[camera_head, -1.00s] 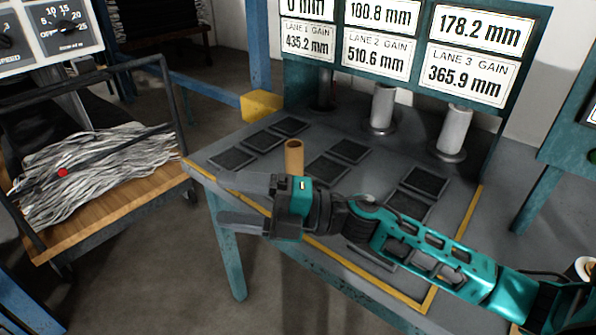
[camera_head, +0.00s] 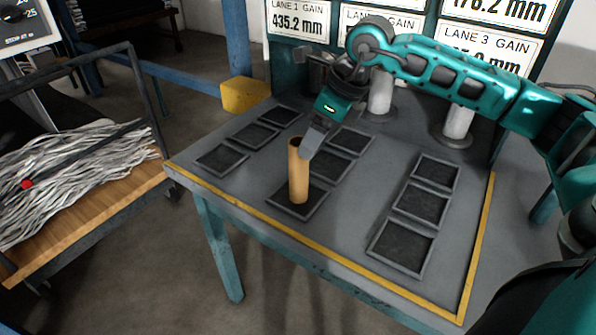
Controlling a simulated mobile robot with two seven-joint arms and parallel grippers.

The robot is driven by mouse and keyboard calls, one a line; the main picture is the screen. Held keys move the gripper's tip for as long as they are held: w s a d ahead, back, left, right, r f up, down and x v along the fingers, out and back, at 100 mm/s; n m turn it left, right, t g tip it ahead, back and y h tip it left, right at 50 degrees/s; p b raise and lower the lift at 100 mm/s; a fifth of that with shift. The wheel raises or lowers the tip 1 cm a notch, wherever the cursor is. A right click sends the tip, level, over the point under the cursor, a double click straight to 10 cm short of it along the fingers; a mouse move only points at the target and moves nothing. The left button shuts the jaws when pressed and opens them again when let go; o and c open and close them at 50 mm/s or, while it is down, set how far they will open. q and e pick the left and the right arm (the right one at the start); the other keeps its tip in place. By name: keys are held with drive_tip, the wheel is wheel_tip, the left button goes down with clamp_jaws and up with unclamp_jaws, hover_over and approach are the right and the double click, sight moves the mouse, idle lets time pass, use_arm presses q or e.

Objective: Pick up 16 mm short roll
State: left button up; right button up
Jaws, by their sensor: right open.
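A short tan roll (camera_head: 299,178) stands upright on the front pad of the middle column on the grey table. It bears no visible size mark. My right gripper (camera_head: 316,140) is open, with its fingers angled down beside the roll's top right edge. One finger overlaps the roll's edge in the view; I cannot tell whether they touch. The other finger is mostly hidden. Two pale grey rolls stand upright on round bases at the back: one (camera_head: 381,95) partly behind my right arm, one (camera_head: 459,121) further right. My left gripper is not in view.
The grey table (camera_head: 372,190) has several dark framed pads in three columns; the other visible pads look empty. Display panels stand behind. A cart (camera_head: 125,190) with grey strands stands at left.

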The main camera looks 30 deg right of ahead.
sight(297, 159)
drive_tip(key=x, duration=0.8)
drive_tip(key=shift+w+a+r, duration=0.2)
drive_tip(key=shift+w+a, duration=0.05)
drive_tip(key=shift+a, duration=0.15)
drive_tip(key=c, duration=1)
drive_tip(key=shift+r, duration=0.1)
drive_tip(key=shift+c, duration=0.2)
